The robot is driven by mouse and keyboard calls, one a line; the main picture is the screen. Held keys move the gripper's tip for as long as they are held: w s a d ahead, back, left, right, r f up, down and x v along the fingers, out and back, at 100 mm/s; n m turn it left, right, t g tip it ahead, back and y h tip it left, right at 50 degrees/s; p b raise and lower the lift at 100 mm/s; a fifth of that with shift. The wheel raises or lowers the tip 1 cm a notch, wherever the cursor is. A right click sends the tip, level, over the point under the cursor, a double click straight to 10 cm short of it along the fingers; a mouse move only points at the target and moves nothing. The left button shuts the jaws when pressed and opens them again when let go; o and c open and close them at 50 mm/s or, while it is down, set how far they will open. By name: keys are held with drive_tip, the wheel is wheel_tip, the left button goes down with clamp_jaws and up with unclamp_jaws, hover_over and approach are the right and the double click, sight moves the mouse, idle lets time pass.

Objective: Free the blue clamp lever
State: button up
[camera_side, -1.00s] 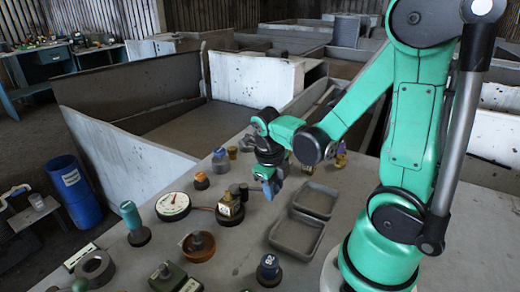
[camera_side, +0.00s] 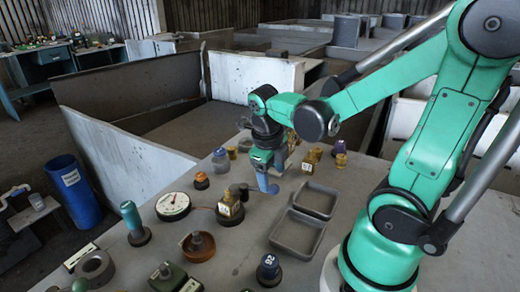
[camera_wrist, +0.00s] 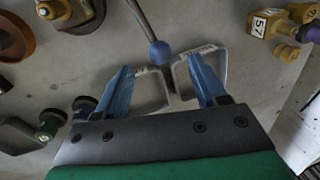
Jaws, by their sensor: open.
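In the wrist view, a blue ball knob (camera_wrist: 160,53) sits at the end of a thin grey rod that runs out of the top edge. It looks like the clamp lever; its base and clamp are out of that view. The knob lies ahead of my gripper (camera_wrist: 160,78), roughly in line with the gap between the blue fingers, and no finger touches it. The fingers are spread apart with nothing held. In the side view, my gripper (camera_side: 267,183) points down above the bench, between the brass block and the trays.
Two joined grey trays (camera_side: 270,237) lie right of my gripper. A brass block (camera_side: 230,207) on a dark base and a dial gauge (camera_side: 173,206) stand left. A yellow block marked 57 (camera_wrist: 269,22) is at the wrist view's upper right. Several knobbed parts crowd the front bench.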

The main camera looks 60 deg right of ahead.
drive_tip(key=shift+a+r, duration=0.15)
drive_tip(key=shift+r, duration=0.6)
drive_tip(key=shift+c, duration=0.2)
drive_tip(key=c, duration=0.3)
drive_tip(key=shift+r+n, duration=0.15)
drive_tip(key=shift+n, duration=0.35)
drive_tip(key=c, duration=0.4)
drive_tip(key=d+r+n, duration=0.1)
drive_tip(key=n, duration=0.3)
drive_tip(key=d+r+n+h, duration=0.1)
drive_tip(key=r+n, duration=0.1)
drive_tip(key=n, duration=0.2)
drive_tip(key=d+r+n, duration=0.1)
drive_tip(key=n, duration=0.4)
drive_tip(key=shift+d+r, duration=0.1)
drive_tip(key=shift+r, duration=0.05)
clamp_jaws()
drive_tip(key=d+f+n, duration=0.1)
drive_tip(key=f, duration=0.1)
drive_tip(key=d+f+n, duration=0.1)
drive_tip(key=f, duration=0.2)
drive_tip(key=d+f+n, duration=0.2)
drive_tip(key=f, duration=0.1)
drive_tip(key=shift+s+h, duration=0.25)
drive_tip(key=shift+h, duration=0.15)
drive_tip(key=a, duration=0.3)
drive_tip(key=shift+w+f, duration=0.1)
drive_tip(key=shift+f, duration=0.25)
drive_tip(key=shift+a+f, duration=0.1)
drive_tip(key=shift+a, duration=0.3)
